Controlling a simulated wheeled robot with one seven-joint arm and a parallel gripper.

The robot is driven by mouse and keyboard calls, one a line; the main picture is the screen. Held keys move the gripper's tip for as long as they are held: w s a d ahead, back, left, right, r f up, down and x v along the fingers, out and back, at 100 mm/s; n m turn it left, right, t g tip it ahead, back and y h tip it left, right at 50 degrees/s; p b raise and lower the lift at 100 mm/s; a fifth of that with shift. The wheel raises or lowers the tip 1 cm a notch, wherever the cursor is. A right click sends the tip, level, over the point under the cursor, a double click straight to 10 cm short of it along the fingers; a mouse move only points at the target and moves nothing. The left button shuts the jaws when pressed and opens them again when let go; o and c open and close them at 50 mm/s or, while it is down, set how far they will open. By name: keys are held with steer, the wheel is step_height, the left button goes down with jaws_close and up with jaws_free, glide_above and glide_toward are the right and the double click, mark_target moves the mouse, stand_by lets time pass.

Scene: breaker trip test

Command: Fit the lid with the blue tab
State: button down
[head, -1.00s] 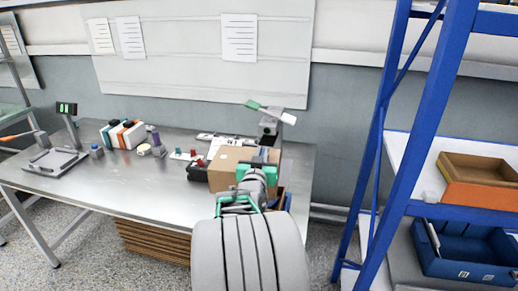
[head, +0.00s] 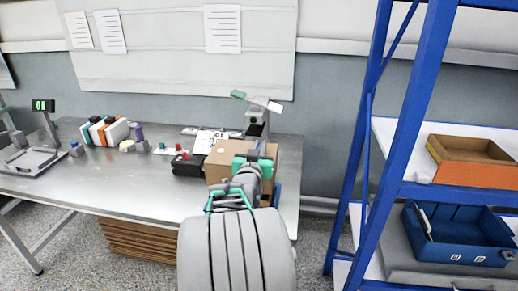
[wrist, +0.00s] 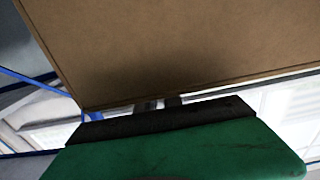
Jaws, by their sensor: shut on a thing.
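A brown, cardboard-coloured box-shaped piece (head: 228,160) is in front of my gripper (head: 254,163) at the right end of the metal table. My gripper, with its green fingers, is shut on it. In the wrist view the brown piece (wrist: 170,50) fills the upper part as a flat face with a straight lower edge, right above the dark pad of my gripper (wrist: 168,118). No blue tab shows on it, and I cannot tell whether it is the lid. My arm hides part of it, and whether it touches the table is unclear.
The metal table (head: 90,185) holds a black device (head: 188,164) left of the brown piece, a white card (head: 208,141) and a grey stand (head: 257,122) behind it. A blue rack (head: 375,140) stands right, with an orange-fronted tray (head: 470,174) and a blue bin (head: 465,258).

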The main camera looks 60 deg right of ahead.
steer(key=shift+f+b, duration=1)
steer(key=shift+f, duration=0.3)
steer(key=shift+b, duration=1.1)
stand_by(0.5)
steer(key=shift+f+b, duration=1.55)
steer(key=shift+b, duration=0.4)
steer(key=c, duration=1.4)
jaws_free()
steer(key=v, duration=0.8)
steer(key=shift+s+d, duration=0.1)
